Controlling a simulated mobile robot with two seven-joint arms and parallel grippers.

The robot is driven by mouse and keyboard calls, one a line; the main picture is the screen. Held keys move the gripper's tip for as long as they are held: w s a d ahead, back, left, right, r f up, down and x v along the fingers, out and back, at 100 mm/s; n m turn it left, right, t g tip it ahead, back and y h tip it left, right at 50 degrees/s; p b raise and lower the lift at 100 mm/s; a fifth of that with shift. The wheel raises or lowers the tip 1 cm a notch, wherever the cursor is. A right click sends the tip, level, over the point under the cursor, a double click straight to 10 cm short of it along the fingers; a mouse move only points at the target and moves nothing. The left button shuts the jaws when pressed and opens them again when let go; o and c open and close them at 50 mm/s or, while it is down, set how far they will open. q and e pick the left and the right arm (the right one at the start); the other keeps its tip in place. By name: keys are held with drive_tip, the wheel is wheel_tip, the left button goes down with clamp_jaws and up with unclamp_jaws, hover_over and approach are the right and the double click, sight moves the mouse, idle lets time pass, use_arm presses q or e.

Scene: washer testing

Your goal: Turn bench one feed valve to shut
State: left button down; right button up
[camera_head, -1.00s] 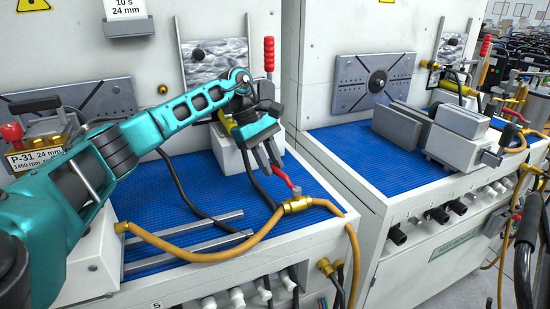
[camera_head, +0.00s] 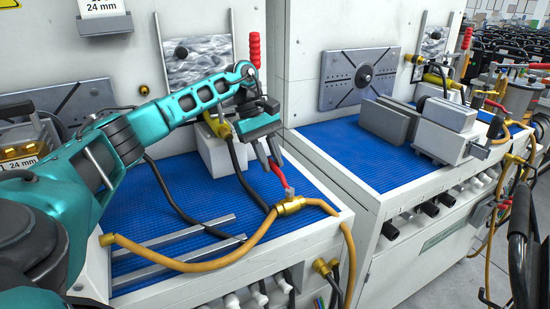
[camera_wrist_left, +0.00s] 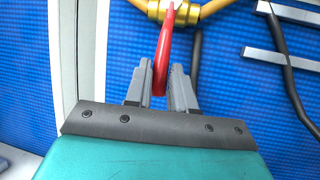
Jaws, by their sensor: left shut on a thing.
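The feed valve is a brass body (camera_head: 291,205) in a yellow hose at the front right of the near bench's blue mat. It also shows at the top of the left wrist view (camera_wrist_left: 157,9). Its red lever (camera_head: 278,178) rises from the valve toward the back left. My left gripper (camera_head: 270,154) reaches down over the mat and is shut on the red lever. In the left wrist view, the lever (camera_wrist_left: 163,55) passes between the two grey fingers. The fingers partly hide the lever's end in the head view. My right gripper is out of view.
Two metal rails (camera_head: 175,252) lie on the blue mat (camera_head: 180,185) left of the valve. A white block (camera_head: 212,152) stands behind my gripper, with black cables nearby. A second bench with a grey vise (camera_head: 445,128) stands to the right, across a narrow gap.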

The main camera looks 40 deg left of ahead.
use_arm(q)
drive_tip(key=shift+d, duration=0.1)
drive_tip(key=c, duration=0.9)
unclamp_jaws()
drive_tip(key=shift+c, duration=0.2)
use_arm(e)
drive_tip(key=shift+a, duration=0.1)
use_arm(q)
drive_tip(key=p+v, duration=0.1)
drive_tip(key=v, duration=1.2)
drive_tip(key=shift+p, duration=0.4)
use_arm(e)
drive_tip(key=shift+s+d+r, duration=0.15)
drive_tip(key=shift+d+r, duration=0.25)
use_arm(q)
drive_tip(key=shift+f, duration=0.1)
